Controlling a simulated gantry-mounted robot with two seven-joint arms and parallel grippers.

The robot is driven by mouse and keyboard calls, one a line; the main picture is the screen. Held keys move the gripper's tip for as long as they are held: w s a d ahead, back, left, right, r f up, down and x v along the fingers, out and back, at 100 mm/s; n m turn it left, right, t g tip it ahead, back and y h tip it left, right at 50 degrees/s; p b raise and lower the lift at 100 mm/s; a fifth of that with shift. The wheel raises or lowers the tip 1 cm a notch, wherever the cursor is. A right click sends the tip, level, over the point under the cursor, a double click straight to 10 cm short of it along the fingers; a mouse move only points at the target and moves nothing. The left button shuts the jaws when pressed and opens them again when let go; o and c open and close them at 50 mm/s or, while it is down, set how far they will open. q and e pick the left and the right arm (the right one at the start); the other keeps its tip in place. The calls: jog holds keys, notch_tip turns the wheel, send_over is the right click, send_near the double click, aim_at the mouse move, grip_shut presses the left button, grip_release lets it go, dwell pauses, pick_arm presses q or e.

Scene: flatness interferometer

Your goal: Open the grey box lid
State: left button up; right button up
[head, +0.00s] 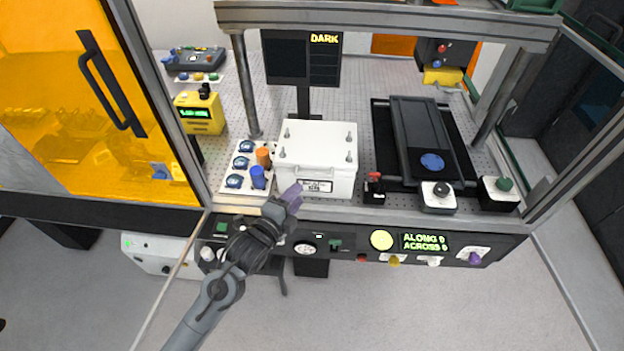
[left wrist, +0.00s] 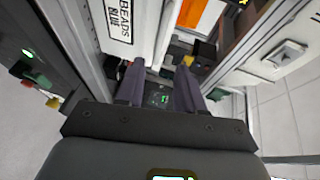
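The pale grey, nearly white box (head: 330,182) stands inside the machine's frame, behind its front rail. Its lid (head: 320,145) lies flat on top, with a small metal post near each corner. A label is on its front face. My left gripper (head: 291,197) is at the box's lower left front, its purple fingers pointing up toward it. In the left wrist view the two fingers (left wrist: 159,78) are apart with nothing between them. The box's labelled wall (left wrist: 145,28) is close at upper left there. Contact with the box cannot be told. My right gripper is in neither view.
A white tray (head: 243,197) with blue lenses and knobs sits left of the box. A red-topped switch (head: 374,187) and black slide stage (head: 418,130) stand right. The control panel (head: 340,248) runs below the front rail. An orange door (head: 85,110) stands left.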

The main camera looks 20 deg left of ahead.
pick_arm(q)
jog(key=x, duration=0.9)
jog(key=shift+w, duration=0.2)
jog(key=shift+c, duration=0.4)
grip_shut()
